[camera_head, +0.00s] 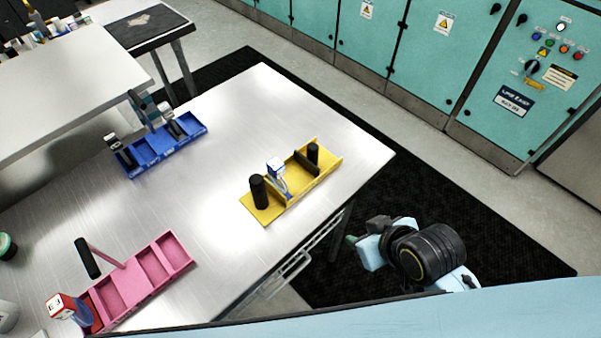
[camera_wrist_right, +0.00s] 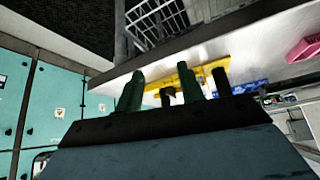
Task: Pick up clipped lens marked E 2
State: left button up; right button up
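No marking E 2 is readable on any piece. A small piece with a white and blue label (camera_head: 276,168) stands in the yellow tray (camera_head: 263,215), between dark cylinders. A red and blue piece with a white label (camera_head: 62,306) is at the near end of the pink tray (camera_head: 135,283). Several grey and dark pieces (camera_head: 145,108) stand at the blue tray (camera_head: 145,153). My right gripper (camera_head: 352,241) is off the table's right edge, apart from the trays. Its green fingers (camera_wrist_right: 162,85) are spread with nothing between them in the wrist view.
The metal table (camera_head: 330,120) has bare room between the trays. A wire rack (camera_head: 290,268) hangs below its front edge, near my right arm. A black cylinder (camera_head: 87,258) with a pink rod is at the pink tray. Teal cabinets (camera_head: 370,40) line the back.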

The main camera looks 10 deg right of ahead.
aim_at(271, 163)
jog(key=w+a+r+n+t+y, duration=0.35)
jog(key=w+a+r+y, duration=0.2)
jog(key=w+a, duration=0.45)
jog(key=shift+t, duration=0.45)
jog(key=x, duration=1.3)
jog(key=shift+w+r+p, duration=0.15)
jog(key=shift+r+p, duration=0.15)
jog(key=shift+r, duration=0.05)
grip_shut()
